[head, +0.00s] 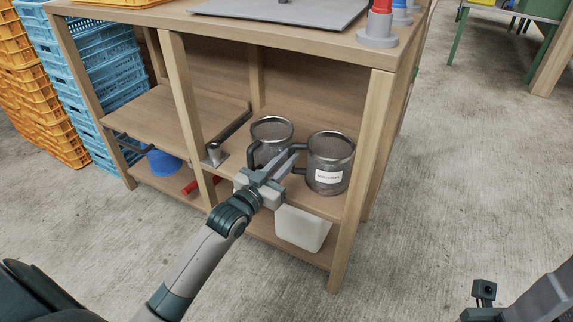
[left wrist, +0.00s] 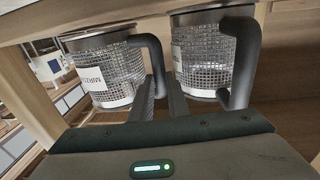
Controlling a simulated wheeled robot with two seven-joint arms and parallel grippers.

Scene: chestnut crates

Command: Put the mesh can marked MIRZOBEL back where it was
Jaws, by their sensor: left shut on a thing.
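The mesh can marked MIRZOBEL (head: 330,160) is the right one of two grey mesh cans at the shelf's right end, upright with its white label facing front. Its label begins MIRZ in the left wrist view (left wrist: 105,75). My left gripper (head: 287,168) is shut on this can's dark handle, on the can's left side. The fingers also show in the left wrist view (left wrist: 158,100). I cannot tell whether the can's base touches the shelf. The second mesh can (head: 272,129) stands close behind and to the left. My right gripper is out of view; part of my right arm shows lower right.
The wooden shelf (head: 165,118) has posts at its front, one left of the cans and one right. A dark-handled metal tool (head: 216,154) lies left of the cans. A white bin (head: 302,228) and a blue bowl (head: 163,163) are below. Blue crates (head: 100,70) stand left.

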